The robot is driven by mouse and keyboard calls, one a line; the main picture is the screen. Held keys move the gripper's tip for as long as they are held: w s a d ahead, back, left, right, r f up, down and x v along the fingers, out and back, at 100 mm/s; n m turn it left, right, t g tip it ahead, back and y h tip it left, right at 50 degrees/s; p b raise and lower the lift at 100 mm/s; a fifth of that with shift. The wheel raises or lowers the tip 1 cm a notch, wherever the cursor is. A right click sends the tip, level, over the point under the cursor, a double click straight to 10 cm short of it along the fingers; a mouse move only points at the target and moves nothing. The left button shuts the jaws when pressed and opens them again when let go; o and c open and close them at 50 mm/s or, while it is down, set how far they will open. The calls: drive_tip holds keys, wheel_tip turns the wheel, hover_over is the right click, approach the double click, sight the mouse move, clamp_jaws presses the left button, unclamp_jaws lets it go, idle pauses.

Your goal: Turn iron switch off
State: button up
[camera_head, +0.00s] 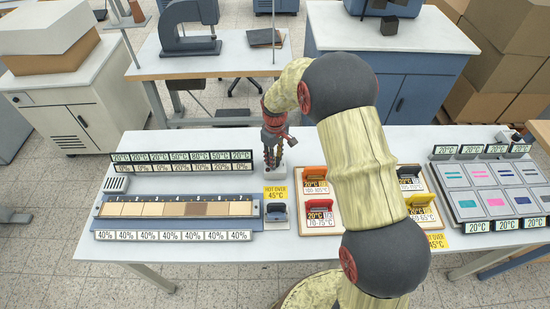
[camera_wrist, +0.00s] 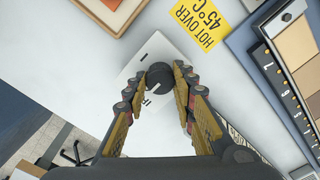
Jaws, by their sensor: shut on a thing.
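In the wrist view a round dark knob (camera_wrist: 159,75) stands on a white switch plate (camera_wrist: 150,54) with small dark marks beside the knob. My gripper (camera_wrist: 161,80) has its fingers on either side of the knob, with the tips closed against it. In the head view my gripper (camera_head: 273,160) points down at the back part of the table, behind the yellow "HOT OVER 45°C" sign (camera_head: 276,192). The switch is hard to make out there, behind the fingers.
A long numbered strip board (camera_head: 178,223) lies at left, and a wooden-edged tray (camera_head: 318,172) with coloured blocks at right. A panel of swatches (camera_head: 466,207) is farther right. The table's back edge is close by.

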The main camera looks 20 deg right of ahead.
idle(0.3)
drive_tip(key=o, duration=1.1)
drive_tip(key=shift+o, duration=0.3)
wheel_tip(320, 180, up, 12)
drive_tip(key=shift+m, duration=0.3)
